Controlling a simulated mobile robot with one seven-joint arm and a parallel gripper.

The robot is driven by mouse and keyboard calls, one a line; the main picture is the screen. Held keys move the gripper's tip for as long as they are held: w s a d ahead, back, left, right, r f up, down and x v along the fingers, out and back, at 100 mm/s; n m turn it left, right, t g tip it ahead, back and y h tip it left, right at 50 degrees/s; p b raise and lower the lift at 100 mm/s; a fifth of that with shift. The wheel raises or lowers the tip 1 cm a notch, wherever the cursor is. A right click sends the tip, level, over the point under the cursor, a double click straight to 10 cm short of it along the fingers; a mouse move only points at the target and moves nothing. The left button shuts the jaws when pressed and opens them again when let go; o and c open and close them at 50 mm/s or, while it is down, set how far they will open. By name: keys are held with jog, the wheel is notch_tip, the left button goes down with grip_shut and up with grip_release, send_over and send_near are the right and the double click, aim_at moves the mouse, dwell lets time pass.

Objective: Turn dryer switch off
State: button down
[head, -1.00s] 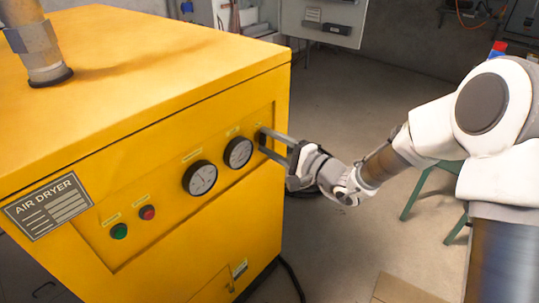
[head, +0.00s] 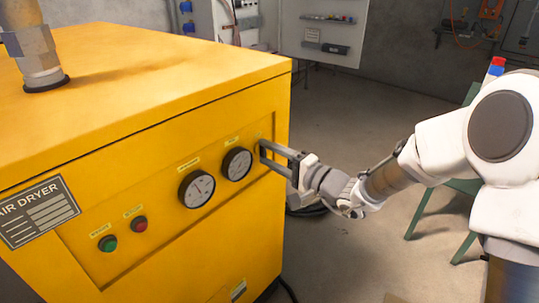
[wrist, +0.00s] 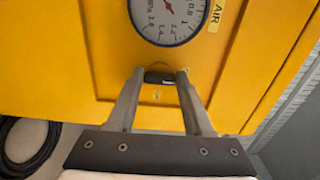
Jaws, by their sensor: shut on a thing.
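The yellow air dryer (head: 170,120) fills the left of the head view, with its control panel facing right. The dryer switch (wrist: 160,77) is a small black knob on the panel, seen in the wrist view just below a gauge. My gripper (head: 262,150) reaches the right end of the panel in the head view. In the wrist view my gripper (wrist: 160,76) has one finger on each side of the switch and is shut on it.
Two round gauges (head: 197,189) (head: 236,164), a red button (head: 139,224) and a green button (head: 107,244) sit on the panel. A green chair (head: 440,195) stands behind my arm. A black hose (wrist: 30,147) lies on the floor. Open floor (head: 345,130) lies right of the dryer.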

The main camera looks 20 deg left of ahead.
jog(key=c, duration=0.6)
grip_release()
jog(key=shift+d, duration=0.1)
jog(key=p+v, duration=0.3)
jog(key=v, duration=1.4)
jog(key=shift+d, duration=0.15)
jog(key=shift+s+r, duration=0.1)
